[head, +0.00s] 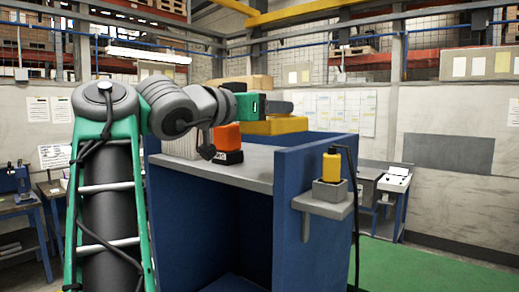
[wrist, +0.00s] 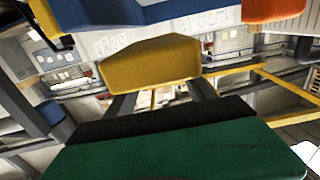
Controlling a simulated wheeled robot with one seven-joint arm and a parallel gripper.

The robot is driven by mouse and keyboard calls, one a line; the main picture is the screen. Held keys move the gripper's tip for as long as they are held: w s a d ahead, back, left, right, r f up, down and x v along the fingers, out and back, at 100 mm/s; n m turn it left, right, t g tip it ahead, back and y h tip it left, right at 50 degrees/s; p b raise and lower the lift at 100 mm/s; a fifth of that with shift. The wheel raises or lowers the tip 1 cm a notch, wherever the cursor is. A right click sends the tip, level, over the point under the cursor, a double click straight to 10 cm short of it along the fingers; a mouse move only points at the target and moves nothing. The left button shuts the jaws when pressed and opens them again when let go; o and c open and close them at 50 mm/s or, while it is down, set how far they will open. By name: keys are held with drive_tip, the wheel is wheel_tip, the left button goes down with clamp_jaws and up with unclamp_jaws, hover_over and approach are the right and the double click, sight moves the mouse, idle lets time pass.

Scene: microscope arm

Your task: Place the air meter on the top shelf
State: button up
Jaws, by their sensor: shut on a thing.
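A yellow boxy thing, which looks like the air meter (head: 270,127), shows at the end of my gripper (head: 279,108) above the far part of the blue cabinet. In the wrist view the yellow thing (wrist: 150,68) covers the tips of the two dark fingers (wrist: 163,96), and my gripper is shut on it. The exact finger contact is hidden. The cabinet's grey top (head: 258,165) looks like the top shelf.
An orange device (head: 228,142) and a pale ribbed box (head: 181,146) stand on the cabinet top at its left. A cardboard box (head: 245,81) is behind my gripper. A yellow-and-black device (head: 331,166) sits on a side bracket with a hanging cable. The front of the top is bare.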

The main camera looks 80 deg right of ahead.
drive_tip(key=d+f, duration=0.2)
drive_tip(key=w+d+f, duration=0.1)
drive_tip(key=f, duration=0.1)
drive_tip(key=w+d+f, duration=0.1)
drive_tip(key=d+f, duration=0.1)
drive_tip(key=shift+w+d+f, duration=0.1)
drive_tip(key=shift+w+d, duration=0.1)
drive_tip(key=shift+d, duration=0.1)
wheel_tip(320, 180, down, 3)
drive_tip(key=shift+d+r, duration=0.1)
drive_tip(key=shift+f, duration=0.55)
drive_tip(key=o, duration=1.7)
drive_tip(key=shift+r, duration=0.1)
drive_tip(key=shift+c, duration=0.2)
